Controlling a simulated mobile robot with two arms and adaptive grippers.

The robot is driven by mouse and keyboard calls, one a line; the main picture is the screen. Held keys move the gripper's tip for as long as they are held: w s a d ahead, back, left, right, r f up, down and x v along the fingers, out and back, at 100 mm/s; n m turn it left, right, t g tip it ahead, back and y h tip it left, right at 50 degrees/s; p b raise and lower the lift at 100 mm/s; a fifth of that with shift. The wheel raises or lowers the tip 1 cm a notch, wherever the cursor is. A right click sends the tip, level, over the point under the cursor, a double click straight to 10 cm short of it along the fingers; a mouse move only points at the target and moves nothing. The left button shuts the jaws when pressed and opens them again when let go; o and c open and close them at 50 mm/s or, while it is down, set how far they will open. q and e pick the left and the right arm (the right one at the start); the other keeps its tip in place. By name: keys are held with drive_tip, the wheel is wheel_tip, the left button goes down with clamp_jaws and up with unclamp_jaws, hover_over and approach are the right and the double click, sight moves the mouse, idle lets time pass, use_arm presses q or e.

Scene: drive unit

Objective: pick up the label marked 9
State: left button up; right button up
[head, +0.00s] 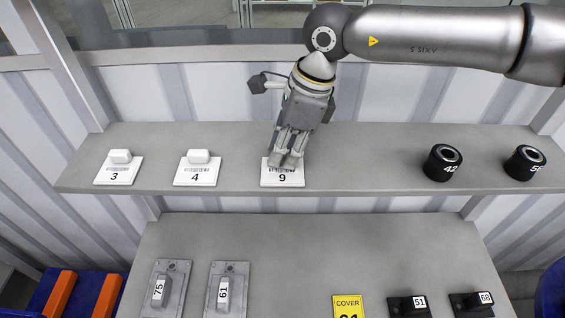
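The fingers hide the place where a raised white grip stands on the neighbouring labels. I cannot tell whether the fingers are closed on anything there. The plate appears to rest flat on the shelf. My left gripper is not in view.
Two black cylinders (443,163) (525,163) stand at the right. The lower shelf (310,255) holds grey parts, a yellow cover label (348,305) and black parts.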

clamp_jaws()
drive_tip(key=shift+r, duration=0.1)
